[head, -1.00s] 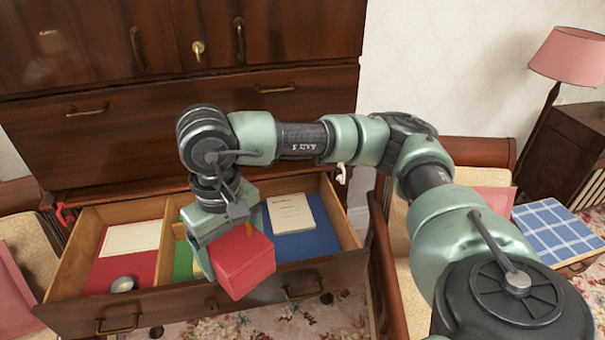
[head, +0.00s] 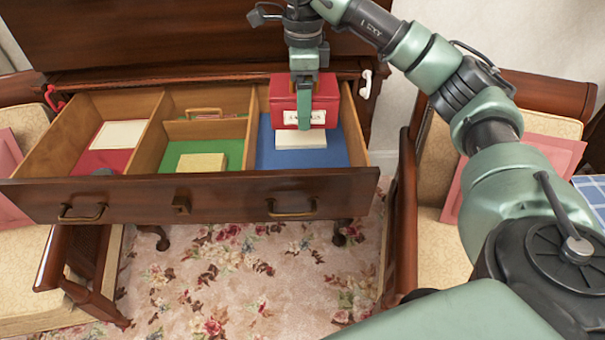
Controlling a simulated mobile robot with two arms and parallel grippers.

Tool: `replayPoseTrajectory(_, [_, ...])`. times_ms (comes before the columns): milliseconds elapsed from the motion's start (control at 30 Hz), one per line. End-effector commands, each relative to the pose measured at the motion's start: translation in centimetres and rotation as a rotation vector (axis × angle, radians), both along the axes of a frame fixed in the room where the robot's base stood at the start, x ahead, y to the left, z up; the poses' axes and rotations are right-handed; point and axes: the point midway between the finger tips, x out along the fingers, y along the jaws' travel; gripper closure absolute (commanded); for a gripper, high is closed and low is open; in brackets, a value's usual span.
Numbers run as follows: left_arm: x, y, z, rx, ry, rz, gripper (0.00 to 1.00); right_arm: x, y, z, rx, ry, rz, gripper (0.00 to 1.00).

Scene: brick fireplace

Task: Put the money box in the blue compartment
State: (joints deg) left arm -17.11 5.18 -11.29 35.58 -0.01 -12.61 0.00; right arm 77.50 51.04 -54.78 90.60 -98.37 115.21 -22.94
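The money box (head: 326,95) is a red box with a white label on its front. My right gripper (head: 304,100) is shut on it from above, with one green finger against its front. It is over the blue compartment (head: 342,156), the right part of the open drawer. A cream-white book-like item (head: 300,140) lies in that compartment, partly hidden below the money box. I cannot tell whether the box touches it. My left gripper is not in view.
The green compartment (head: 230,152) holds a yellowish block (head: 201,162) and an item with a handle behind a divider. The red compartment (head: 90,160) holds a pale sheet (head: 118,134) and a dark round item. Chairs (head: 480,140) flank the drawer.

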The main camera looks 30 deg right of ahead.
Motion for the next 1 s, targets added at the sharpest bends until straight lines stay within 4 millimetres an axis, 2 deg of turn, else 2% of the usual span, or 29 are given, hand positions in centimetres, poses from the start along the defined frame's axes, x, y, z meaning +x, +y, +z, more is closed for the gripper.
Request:
replayPoseTrajectory(67, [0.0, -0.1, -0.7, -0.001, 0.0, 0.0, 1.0, -0.2, 0.1, -2.4, 0.002, 0.007, 0.001, 0.72])
replayPoseTrajectory(400, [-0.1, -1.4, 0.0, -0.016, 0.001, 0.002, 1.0, -0.2, 0.0, -10.8, -0.001, 0.004, 0.003, 0.72])
replayPoseTrajectory(500, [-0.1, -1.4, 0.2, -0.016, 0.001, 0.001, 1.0, -0.2, 0.0, -12.8, -0.001, 0.004, 0.004, 0.72])
replayPoseTrajectory(767, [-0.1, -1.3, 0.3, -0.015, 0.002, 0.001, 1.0, 0.0, 0.1, -14.9, 0.0, 0.0, 0.005, 0.72])
replayPoseTrajectory(1000, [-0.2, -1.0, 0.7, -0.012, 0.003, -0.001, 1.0, -0.1, 0.1, -18.3, 0.0, 0.001, 0.004, 0.72])
